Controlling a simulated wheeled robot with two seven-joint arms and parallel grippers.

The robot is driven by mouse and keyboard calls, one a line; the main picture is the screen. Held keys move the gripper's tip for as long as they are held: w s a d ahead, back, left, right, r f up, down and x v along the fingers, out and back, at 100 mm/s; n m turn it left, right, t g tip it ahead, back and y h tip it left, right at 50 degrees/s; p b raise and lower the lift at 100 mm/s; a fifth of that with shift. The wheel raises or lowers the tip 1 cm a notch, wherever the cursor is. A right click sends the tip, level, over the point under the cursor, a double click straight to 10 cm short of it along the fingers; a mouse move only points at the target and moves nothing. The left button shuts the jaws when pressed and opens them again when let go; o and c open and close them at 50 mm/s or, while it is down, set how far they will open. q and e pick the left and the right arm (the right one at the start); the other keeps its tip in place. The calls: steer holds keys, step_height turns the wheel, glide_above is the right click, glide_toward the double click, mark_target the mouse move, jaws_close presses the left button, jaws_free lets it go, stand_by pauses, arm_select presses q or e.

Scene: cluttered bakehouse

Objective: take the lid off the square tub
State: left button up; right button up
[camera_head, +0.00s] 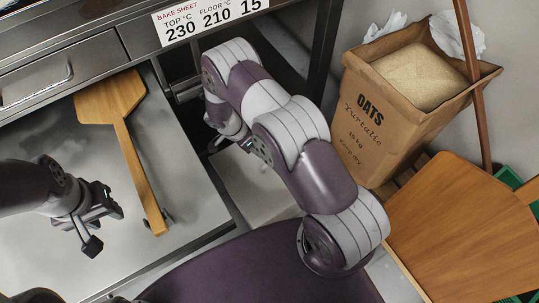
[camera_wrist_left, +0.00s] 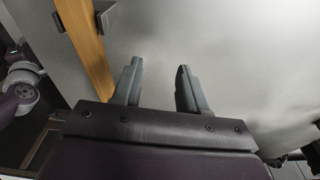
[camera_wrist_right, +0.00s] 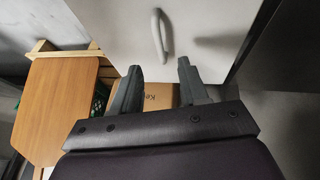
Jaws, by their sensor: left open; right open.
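The pale lid (camera_wrist_right: 205,35) of the square tub fills the upper part of the right wrist view, with a curved light handle (camera_wrist_right: 158,33) on it. My right gripper (camera_wrist_right: 160,66) is open and empty; its fingertips point toward the handle, which lies beyond them, not between them. In the head view a pale flat top (camera_head: 262,190), seemingly the lid, shows beneath my right arm, which hides part of it and most of that gripper. The tub's walls are hard to make out. My left gripper (camera_head: 103,225) is open and empty over the steel worktop, also in the left wrist view (camera_wrist_left: 159,67).
A wooden peel (camera_head: 112,97) lies on the steel worktop (camera_head: 188,192) near my left gripper. An open oats sack (camera_head: 364,120) stands right of my right arm, with a wooden board (camera_head: 455,225) and a leaning pole (camera_head: 468,50) beside it. A dark frame post borders the tub area.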

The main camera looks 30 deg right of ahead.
arm_select(q)
steer(key=b, duration=0.4)
glide_above(123, 228)
steer(key=f, duration=0.4)
steer(key=shift+s+f, duration=0.15)
steer(key=shift+s, duration=0.2)
arm_select(e)
steer(key=x, duration=1.1)
steer(key=shift+d+f, duration=0.1)
steer(key=shift+d, duration=0.3)
jaws_close()
